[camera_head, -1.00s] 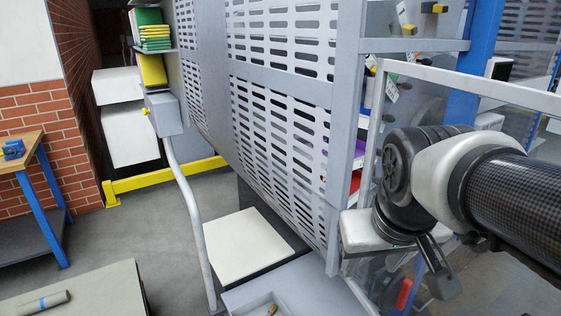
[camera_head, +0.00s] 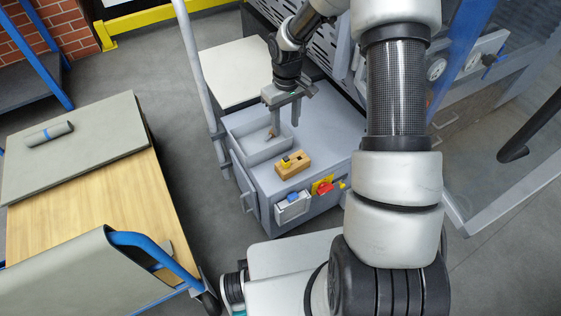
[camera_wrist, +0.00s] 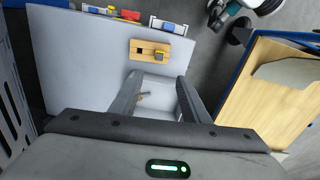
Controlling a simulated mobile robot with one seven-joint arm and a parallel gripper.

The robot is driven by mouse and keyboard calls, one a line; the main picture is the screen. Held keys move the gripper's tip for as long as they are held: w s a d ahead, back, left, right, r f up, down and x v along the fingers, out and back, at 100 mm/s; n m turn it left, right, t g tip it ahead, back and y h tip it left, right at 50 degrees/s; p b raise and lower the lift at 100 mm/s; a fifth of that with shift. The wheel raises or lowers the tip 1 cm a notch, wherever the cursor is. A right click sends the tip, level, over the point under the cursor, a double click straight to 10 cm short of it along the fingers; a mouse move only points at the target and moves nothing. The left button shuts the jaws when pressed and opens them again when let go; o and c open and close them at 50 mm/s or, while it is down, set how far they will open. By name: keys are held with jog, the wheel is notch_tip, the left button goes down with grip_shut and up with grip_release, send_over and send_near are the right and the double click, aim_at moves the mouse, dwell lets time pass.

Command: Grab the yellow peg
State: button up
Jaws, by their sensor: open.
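The yellow peg (camera_head: 286,161) stands in a small wooden block (camera_head: 300,167) on top of a grey cabinet. In the wrist view the yellow peg (camera_wrist: 159,55) is at the right end of the wooden block (camera_wrist: 148,58), beside a dark square hole. My gripper (camera_head: 286,117) is open and hangs above the cabinet's recessed tray, behind the block in the head view. In the wrist view my gripper's fingers (camera_wrist: 158,82) point toward the block. The peg is outside the jaws, and nothing is between the fingertips.
A small brown piece (camera_head: 262,154) lies in the recessed tray (camera_head: 246,155). A white box with a blue part (camera_head: 292,206) and a red knob (camera_head: 325,188) are on the cabinet's front. A grey post (camera_head: 196,85) rises left of it. A wooden table (camera_head: 110,205) stands further left.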

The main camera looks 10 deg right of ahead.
jog(key=b, duration=0.3)
send_over(286, 160)
notch_tip(286, 160, down, 12)
jog(key=shift+w+a+f, duration=0.1)
jog(key=shift+w, duration=0.05)
notch_tip(286, 160, down, 5)
jog(key=shift+f+b, duration=0.1)
jog(key=shift+b, duration=0.85)
grip_shut()
